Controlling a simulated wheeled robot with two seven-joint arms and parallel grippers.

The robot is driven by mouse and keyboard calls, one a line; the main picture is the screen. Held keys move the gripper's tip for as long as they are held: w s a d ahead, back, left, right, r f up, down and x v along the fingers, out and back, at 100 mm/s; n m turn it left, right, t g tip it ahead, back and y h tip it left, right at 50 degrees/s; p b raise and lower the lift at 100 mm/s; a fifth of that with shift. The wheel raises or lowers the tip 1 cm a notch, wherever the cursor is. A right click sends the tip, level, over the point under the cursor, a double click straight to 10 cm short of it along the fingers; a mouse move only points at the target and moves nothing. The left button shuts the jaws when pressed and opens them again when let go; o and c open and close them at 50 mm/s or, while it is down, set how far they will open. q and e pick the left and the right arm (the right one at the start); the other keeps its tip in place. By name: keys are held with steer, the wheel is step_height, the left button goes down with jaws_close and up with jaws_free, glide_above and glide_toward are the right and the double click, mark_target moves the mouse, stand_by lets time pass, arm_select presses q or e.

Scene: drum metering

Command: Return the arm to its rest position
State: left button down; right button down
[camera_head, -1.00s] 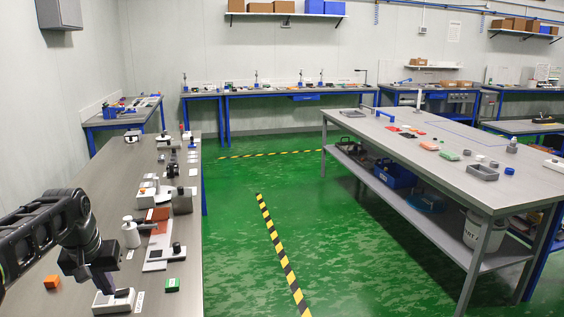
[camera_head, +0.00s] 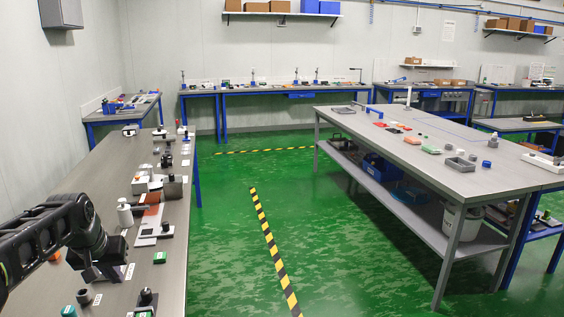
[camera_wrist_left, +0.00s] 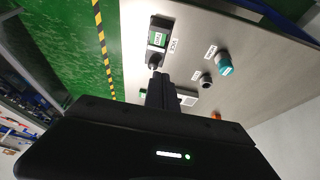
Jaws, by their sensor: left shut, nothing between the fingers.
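My left arm comes in from the left in the head view and ends in the dark left gripper (camera_head: 104,276), over the near part of the left bench. The left gripper is shut with nothing in it. Whether the fingertips touch anything is not clear. My right gripper is not in view.
On the left bench (camera_head: 107,182) stand a white bottle (camera_head: 124,212), a green block (camera_head: 160,257), a grey cylinder (camera_head: 84,296) and a black-knobbed device (camera_head: 147,299). Green floor (camera_head: 222,230) separates this bench from the right table (camera_head: 440,185).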

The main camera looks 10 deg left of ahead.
arm_select(q)
steer(key=w+d+f, duration=0.1)
steer(key=d+f, duration=0.2)
steer(key=f, duration=0.1)
steer(key=w+d+f+t+h, duration=0.1)
steer(key=w+d+f, duration=0.1)
steer(key=d+f, duration=0.2)
steer(key=w+d+f+m+t, duration=0.1)
steer(key=d+f, duration=0.3)
steer(key=f, duration=0.1)
steer(key=shift+w+f+h, duration=0.2)
steer(key=shift+w+h, duration=0.1)
steer(key=s+d+f+g+h, duration=0.1)
steer(key=s+d+f, duration=0.6)
steer(key=d+f, duration=0.3)
steer(key=s+d+f+g+h, duration=0.1)
steer(key=s+d+f, duration=0.65)
steer(key=f, duration=0.45)
steer(key=s+d+f+g+h, duration=0.1)
steer(key=s+d+f+g, duration=0.1)
steer(key=s, duration=0.7)
steer(key=s+d+f+m+g, duration=0.1)
steer(key=s+d+f+g, duration=0.1)
steer(key=s+d+f, duration=0.2)
steer(key=s+d, duration=0.3)
steer(key=s, duration=0.3)
steer(key=shift+f+h, duration=0.4)
steer(key=shift+w, duration=0.1)
